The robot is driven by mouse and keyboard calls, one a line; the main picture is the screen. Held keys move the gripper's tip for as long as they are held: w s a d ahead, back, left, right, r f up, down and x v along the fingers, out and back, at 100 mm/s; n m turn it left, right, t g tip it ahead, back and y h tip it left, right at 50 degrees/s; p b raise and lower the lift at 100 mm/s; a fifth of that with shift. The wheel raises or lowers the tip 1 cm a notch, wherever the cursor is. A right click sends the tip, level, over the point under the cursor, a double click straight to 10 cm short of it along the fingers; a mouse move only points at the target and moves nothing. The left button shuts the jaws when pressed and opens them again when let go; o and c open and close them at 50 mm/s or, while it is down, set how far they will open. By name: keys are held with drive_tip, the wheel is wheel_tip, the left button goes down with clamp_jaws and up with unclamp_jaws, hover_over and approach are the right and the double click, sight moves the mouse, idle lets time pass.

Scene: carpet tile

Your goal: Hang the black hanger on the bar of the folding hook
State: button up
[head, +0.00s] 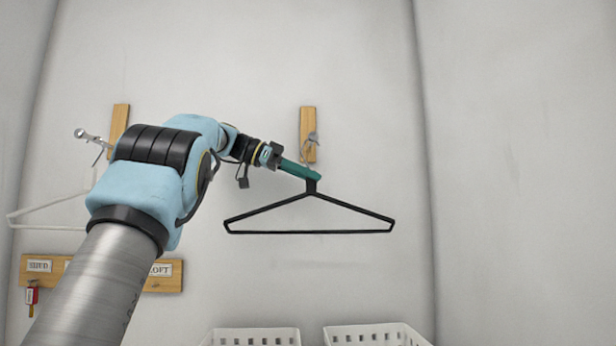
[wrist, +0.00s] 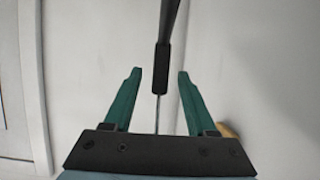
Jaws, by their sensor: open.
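The black hanger (head: 310,194) is level and upright below the hook (head: 311,138) on the right wooden block (head: 308,115). Thin wire shows between its neck and this hook; it seems to hang there, but the exact contact is too small to tell. My gripper (head: 312,173) is at the hanger's neck, its teal fingers covering part of it. In the wrist view my gripper (wrist: 158,78) is open, with the hanger's black neck (wrist: 162,80) and thin wire between the fingers and a gap on each side.
A white hanger (head: 45,211) is on the left, below a metal hook (head: 88,135) on another wooden block (head: 118,122). A labelled key board (head: 165,285) with a red tag (head: 31,295) is lower left. Two white baskets (head: 257,336) (head: 375,334) stand below. The right wall is bare.

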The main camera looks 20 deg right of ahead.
drive_tip(key=p+v, duration=0.1)
drive_tip(key=v, duration=0.9)
drive_tip(key=shift+a, duration=0.35)
drive_tip(key=shift+r, duration=0.15)
